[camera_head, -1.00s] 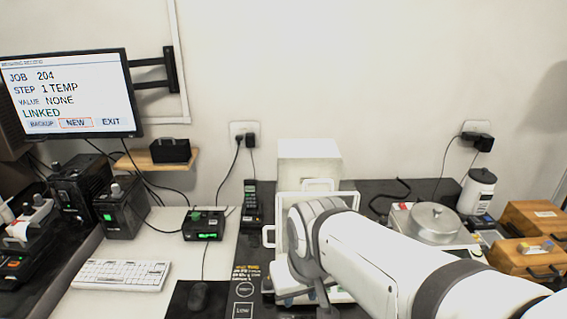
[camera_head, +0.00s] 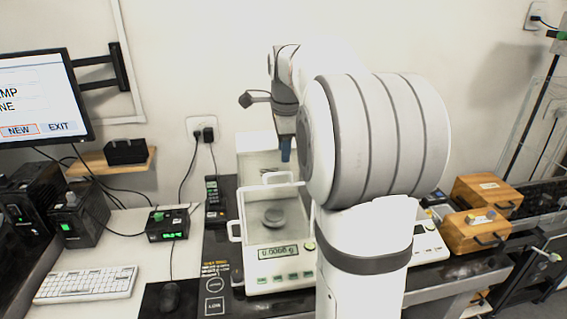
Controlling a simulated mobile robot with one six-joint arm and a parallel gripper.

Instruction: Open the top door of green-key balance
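The green-key balance (camera_head: 278,255) stands at the middle of the bench, with green keys and a lit display on its front. Its clear draft shield holds a round grey pan (camera_head: 273,216). A white loop handle (camera_head: 277,178) is on the shield's top, and another white handle (camera_head: 234,231) is on its left side. The top door looks closed, but its glass is hard to see. My gripper (camera_head: 286,150) points down above the rear part of the balance, behind the top handle in the picture and apparently apart from it. Its fingers are too small to tell open from shut.
My arm hides the balance's right side and most of the instrument beyond it. Wooden boxes (camera_head: 475,228) stand at the right. A handset (camera_head: 214,198), a small black unit with a green display (camera_head: 167,224), a keyboard (camera_head: 86,285) and a mouse (camera_head: 170,294) are left.

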